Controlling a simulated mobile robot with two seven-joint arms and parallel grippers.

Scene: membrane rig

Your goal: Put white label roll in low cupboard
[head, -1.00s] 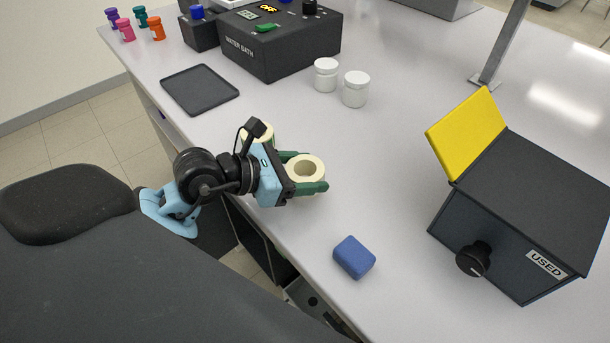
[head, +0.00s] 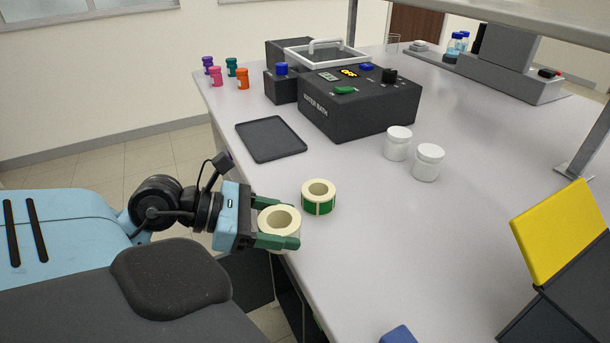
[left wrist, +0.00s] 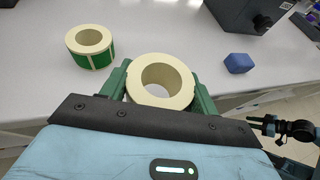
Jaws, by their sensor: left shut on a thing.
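The white label roll (head: 280,222), a cream ring with a wide hole, is held between the green fingers of my left gripper (head: 278,228). In the left wrist view the roll (left wrist: 161,82) sits between both fingers, its hole facing up. The gripper is at the bench's front edge. A second roll with green labels (head: 319,197) stands on the bench just beyond, apart from the gripper. Below the bench edge a dark cupboard front (head: 288,296) shows in part; its inside is hidden.
A black tray (head: 270,139), a water bath (head: 362,108) and two white jars (head: 428,162) stand farther back. A blue block (head: 398,335) and a dark box with a yellow flap (head: 558,232) are to the right. The bench between is clear.

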